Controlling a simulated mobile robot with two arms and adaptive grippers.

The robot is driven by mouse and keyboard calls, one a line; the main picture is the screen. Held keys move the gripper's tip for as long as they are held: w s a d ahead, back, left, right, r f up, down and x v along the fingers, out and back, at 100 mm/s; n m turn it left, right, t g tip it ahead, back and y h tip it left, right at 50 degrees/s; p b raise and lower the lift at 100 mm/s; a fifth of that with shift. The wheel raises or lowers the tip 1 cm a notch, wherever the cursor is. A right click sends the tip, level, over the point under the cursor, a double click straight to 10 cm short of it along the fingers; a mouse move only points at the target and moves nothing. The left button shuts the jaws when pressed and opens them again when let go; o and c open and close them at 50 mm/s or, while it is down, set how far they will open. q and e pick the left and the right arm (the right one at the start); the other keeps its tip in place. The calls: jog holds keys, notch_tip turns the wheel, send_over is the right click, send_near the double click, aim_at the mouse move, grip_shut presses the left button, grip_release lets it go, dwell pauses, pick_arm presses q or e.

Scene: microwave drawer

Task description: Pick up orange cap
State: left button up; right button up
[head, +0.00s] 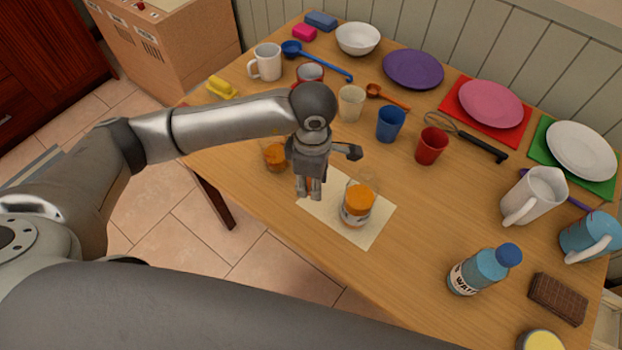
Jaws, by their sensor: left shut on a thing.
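My left gripper (309,190) points down over the left part of a cream mat. It is shut on a small orange thing, mostly hidden by the fingers, which looks like the orange cap (309,182). My right gripper does not show.
The cream mat (372,232) lies near the table's front edge. A glass with orange contents (275,157) stands left of the gripper. Blue (390,124) and red (431,146) cups stand behind. A water bottle (479,271) is at right. The wood between the mat and the water bottle is clear.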

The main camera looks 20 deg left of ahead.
pick_arm(q)
jog(key=s+d+r+b, duration=0.1)
jog(key=s+d+r, duration=0.1)
jog(key=s, duration=0.2)
jog(key=s+d+r+b, duration=0.1)
jog(key=s+r, duration=0.2)
jog(key=s, duration=0.2)
jog(key=shift+s+d+r, duration=0.25)
jog(key=shift+d+r, duration=0.05)
jog(key=shift+d, duration=0.1)
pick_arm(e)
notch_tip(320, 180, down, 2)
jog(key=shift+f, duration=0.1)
